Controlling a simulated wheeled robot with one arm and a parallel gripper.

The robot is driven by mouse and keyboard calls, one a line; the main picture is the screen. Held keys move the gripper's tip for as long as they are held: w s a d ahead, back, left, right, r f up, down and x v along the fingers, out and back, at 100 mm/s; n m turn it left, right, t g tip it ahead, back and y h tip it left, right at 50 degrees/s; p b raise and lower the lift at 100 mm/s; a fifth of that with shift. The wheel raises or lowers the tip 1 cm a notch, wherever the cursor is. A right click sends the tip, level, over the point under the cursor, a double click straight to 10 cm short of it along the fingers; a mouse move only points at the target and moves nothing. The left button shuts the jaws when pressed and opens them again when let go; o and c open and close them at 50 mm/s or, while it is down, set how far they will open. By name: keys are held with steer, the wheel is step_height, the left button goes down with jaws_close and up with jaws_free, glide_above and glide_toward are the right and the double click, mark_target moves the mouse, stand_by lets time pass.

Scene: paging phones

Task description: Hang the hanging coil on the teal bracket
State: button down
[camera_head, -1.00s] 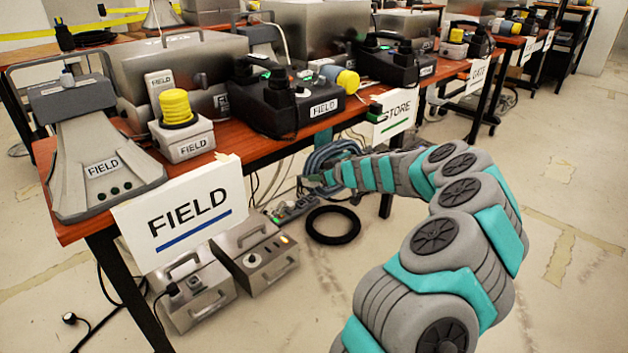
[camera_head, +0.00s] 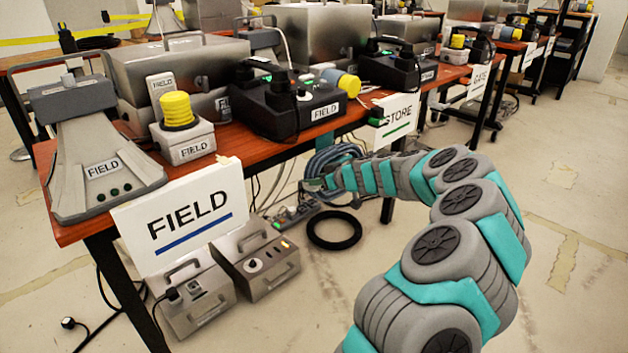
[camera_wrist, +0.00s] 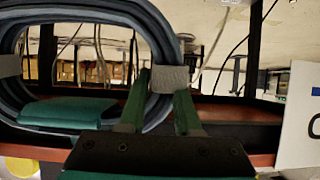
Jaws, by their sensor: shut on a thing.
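The hanging coil (camera_head: 330,160) is a blue-grey bundle of loops with grey bands, beside the front edge of the table. In the wrist view the coil (camera_wrist: 165,30) fills the upper left. My gripper (camera_wrist: 162,88) is shut on it at a grey band, one green finger on each side. In the head view my gripper (camera_head: 316,184) is small and partly merged with the coil. The teal bracket (camera_wrist: 65,112) shows within the coil's opening, near the loop's lower edge in the picture. I cannot tell whether the coil rests on it. In the head view the bracket (camera_head: 319,142) is mostly hidden.
The wooden table (camera_head: 232,150) carries grey and black devices. A FIELD sign (camera_head: 185,218) and a STORE sign (camera_head: 397,117) hang at its front. A black ring (camera_head: 334,230) and two metal boxes (camera_head: 255,258) are on the floor below.

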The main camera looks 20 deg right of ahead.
steer(key=c, duration=1)
jaws_free()
steer(key=shift+a+f, duration=0.25)
steer(key=shift+f, duration=0.15)
steer(key=o, duration=0.5)
steer(key=shift+r, duration=0.15)
steer(key=shift+d, duration=0.1)
steer(key=shift+b+v, duration=0.3)
steer(key=shift+v, duration=3.55)
